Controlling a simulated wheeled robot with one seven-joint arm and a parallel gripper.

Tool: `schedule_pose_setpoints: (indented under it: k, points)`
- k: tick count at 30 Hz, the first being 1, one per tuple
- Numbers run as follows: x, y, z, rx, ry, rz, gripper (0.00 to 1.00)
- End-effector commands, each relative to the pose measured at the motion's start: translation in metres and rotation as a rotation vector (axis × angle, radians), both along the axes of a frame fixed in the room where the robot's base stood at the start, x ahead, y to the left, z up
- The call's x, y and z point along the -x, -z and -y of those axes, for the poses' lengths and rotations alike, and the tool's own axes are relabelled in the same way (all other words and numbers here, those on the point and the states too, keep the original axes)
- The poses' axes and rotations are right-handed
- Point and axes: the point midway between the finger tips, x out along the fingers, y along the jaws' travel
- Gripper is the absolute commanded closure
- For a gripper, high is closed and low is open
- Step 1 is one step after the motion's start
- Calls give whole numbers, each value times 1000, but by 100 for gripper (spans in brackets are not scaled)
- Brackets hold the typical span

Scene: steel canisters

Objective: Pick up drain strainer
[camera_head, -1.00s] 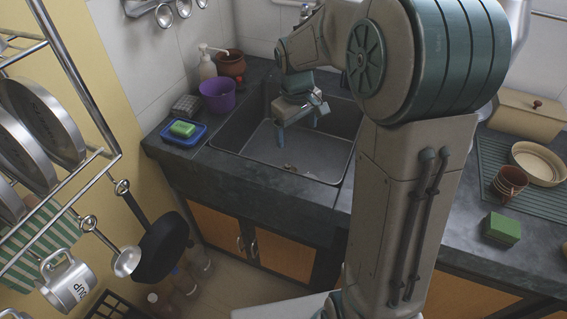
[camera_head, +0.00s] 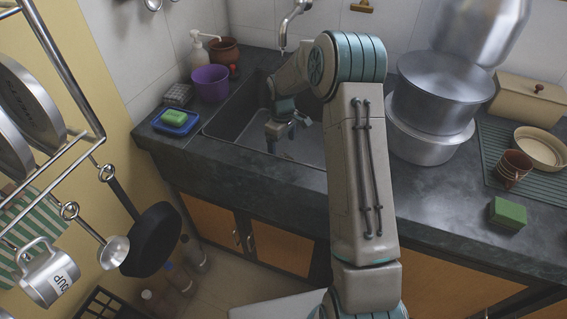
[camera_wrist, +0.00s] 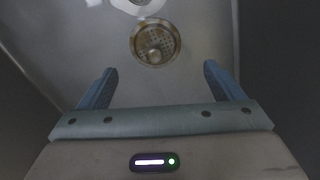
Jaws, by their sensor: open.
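The drain strainer (camera_wrist: 154,42) is a round, brownish, perforated disc with a small knob at its middle. It lies on the floor of the grey sink (camera_wrist: 205,22) in the wrist view. In the head view only a small pale spot shows near there, too small to make out. My gripper (camera_wrist: 158,74) is open, its two blue fingers apart with nothing between them. The strainer appears beyond the fingertips, roughly centred between them. In the head view my gripper (camera_head: 280,135) is down inside the sink basin (camera_head: 240,152), pointing downward.
A purple pot (camera_head: 210,83), a soap bottle (camera_head: 198,52) and a blue tray (camera_head: 176,123) with a green sponge stand left of the sink. Large steel pots (camera_head: 440,95) stand to the right. The faucet (camera_head: 290,22) hangs over the back. The basin walls surround my gripper.

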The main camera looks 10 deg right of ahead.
Motion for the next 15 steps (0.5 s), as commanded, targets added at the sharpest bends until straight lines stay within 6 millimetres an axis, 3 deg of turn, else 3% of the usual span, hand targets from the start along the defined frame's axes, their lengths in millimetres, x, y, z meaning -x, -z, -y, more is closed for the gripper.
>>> schedule_pose_setpoints:
  k: [3,11,15]
  points:
    - [0,16,0,0,0,-1,13]
    - [-1,31,2,1,1,-1,13]
    - [-5,51,5,1,1,-2,13]
